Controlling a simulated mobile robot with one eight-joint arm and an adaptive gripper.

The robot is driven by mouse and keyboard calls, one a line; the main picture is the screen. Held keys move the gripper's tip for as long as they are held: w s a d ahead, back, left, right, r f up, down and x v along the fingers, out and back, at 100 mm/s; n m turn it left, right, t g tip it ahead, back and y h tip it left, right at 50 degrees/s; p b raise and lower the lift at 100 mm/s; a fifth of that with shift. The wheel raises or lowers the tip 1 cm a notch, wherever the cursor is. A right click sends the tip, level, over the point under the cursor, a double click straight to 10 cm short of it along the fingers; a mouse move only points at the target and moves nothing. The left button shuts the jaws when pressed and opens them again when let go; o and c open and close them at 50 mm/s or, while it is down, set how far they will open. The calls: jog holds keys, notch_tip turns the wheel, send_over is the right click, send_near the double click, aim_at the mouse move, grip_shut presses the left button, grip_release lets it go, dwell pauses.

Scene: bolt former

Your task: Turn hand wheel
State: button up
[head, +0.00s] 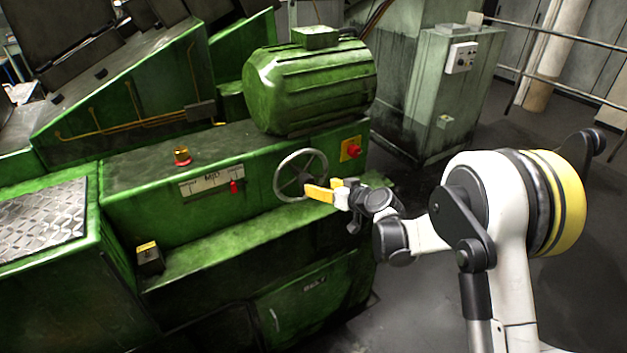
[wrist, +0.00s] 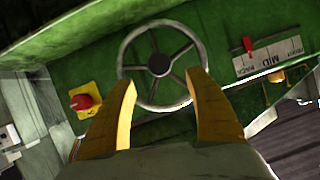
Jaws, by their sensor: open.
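The hand wheel (head: 301,175) is a grey metal ring with spokes on the front face of the green machine. In the wrist view the hand wheel (wrist: 160,65) shows almost whole, with a dark hub at its centre. My gripper (head: 322,190) has yellow fingers and is at the lower right of the wheel in the head view. In the wrist view my gripper (wrist: 165,88) is open, with its fingertips apart on either side of the wheel's lower part. No grip on the rim shows. Whether the fingertips touch the rim, I cannot tell.
A red button on a yellow plate (head: 351,149) is right of the wheel. A scale plate with a red pointer (head: 212,180) is to its left. A green motor housing (head: 312,85) stands above, and a green ledge (head: 235,250) runs below. Floor is clear at lower right.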

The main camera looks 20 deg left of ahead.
aim_at(310, 182)
jog(key=b+x, duration=0.1)
jog(key=x, duration=0.8)
grip_shut()
